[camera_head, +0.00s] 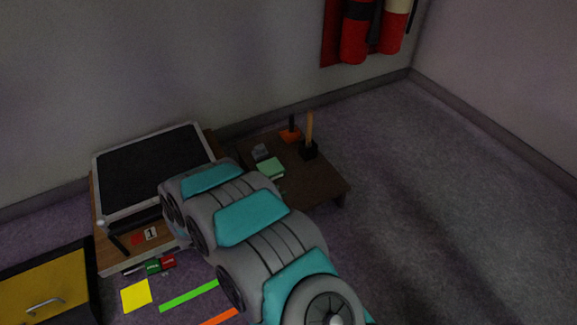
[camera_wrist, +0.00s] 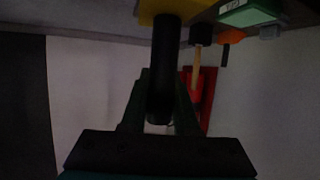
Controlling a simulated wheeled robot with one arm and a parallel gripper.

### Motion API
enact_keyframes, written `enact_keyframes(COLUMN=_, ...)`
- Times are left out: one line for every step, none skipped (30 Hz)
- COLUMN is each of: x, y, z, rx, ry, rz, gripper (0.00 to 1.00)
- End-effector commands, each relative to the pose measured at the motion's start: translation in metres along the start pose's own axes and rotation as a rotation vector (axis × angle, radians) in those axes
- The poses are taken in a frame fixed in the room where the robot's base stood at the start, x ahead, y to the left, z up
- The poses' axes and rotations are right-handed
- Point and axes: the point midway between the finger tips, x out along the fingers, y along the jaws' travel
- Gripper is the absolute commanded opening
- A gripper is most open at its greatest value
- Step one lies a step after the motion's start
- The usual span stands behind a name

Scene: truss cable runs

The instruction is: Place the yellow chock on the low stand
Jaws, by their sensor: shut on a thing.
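The yellow chock (camera_wrist: 148,12) shows at the top edge of the wrist view, cut off by the frame. Its black post (camera_wrist: 165,60) runs down between the fingers of my gripper (camera_wrist: 160,88), which is shut on the post. The low stand, a dark brown low table (camera_head: 322,184), stands near the wall in the head view. Its brown surface (camera_wrist: 208,13) also shows beside the yellow chock in the wrist view. In the head view my arm hides the gripper and the chock. I cannot tell whether the chock touches the stand.
On the stand are an orange chock (camera_head: 290,136) with a black post, a black base with a tan post (camera_head: 309,130), a green box (camera_head: 270,168) and a small grey item (camera_head: 261,152). A black-topped platform (camera_head: 150,170) is left. Floor right of the stand is clear.

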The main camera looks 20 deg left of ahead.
Motion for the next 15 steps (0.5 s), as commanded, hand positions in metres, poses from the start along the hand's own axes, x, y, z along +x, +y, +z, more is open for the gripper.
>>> enact_keyframes(x=-0.005, y=0.003, z=0.010, rx=0.004, ry=0.000, rz=0.008, gripper=0.00)
enact_keyframes(x=-0.007, y=0.005, z=0.014, rx=0.008, ry=0.000, rz=0.014, gripper=0.00)
enact_keyframes(x=-0.009, y=0.008, z=0.018, rx=0.011, ry=-0.001, rz=0.020, gripper=0.00)
enact_keyframes(x=-0.010, y=0.009, z=0.020, rx=0.013, ry=-0.001, rz=0.024, gripper=0.00)
enact_keyframes(x=-0.011, y=0.011, z=0.022, rx=0.014, ry=-0.001, rz=0.027, gripper=0.00)
enact_keyframes(x=-0.009, y=0.011, z=0.023, rx=0.016, ry=-0.001, rz=0.030, gripper=0.00)
enact_keyframes(x=-0.007, y=0.011, z=0.023, rx=0.018, ry=-0.001, rz=0.032, gripper=0.00)
enact_keyframes(x=-0.004, y=0.011, z=0.022, rx=0.019, ry=-0.001, rz=0.034, gripper=0.00)
enact_keyframes(x=0.002, y=0.010, z=0.020, rx=0.019, ry=0.000, rz=0.036, gripper=0.00)
enact_keyframes(x=0.008, y=0.009, z=0.018, rx=0.019, ry=0.000, rz=0.036, gripper=0.00)
enact_keyframes(x=0.015, y=0.008, z=0.016, rx=0.019, ry=0.001, rz=0.037, gripper=0.00)
enact_keyframes(x=0.024, y=0.006, z=0.014, rx=0.020, ry=0.000, rz=0.037, gripper=0.00)
enact_keyframes(x=0.031, y=0.005, z=0.012, rx=0.019, ry=0.000, rz=0.038, gripper=0.00)
enact_keyframes(x=0.038, y=0.003, z=0.010, rx=0.018, ry=-0.001, rz=0.037, gripper=0.00)
enact_keyframes(x=0.047, y=0.002, z=0.008, rx=0.017, ry=-0.002, rz=0.037, gripper=0.00)
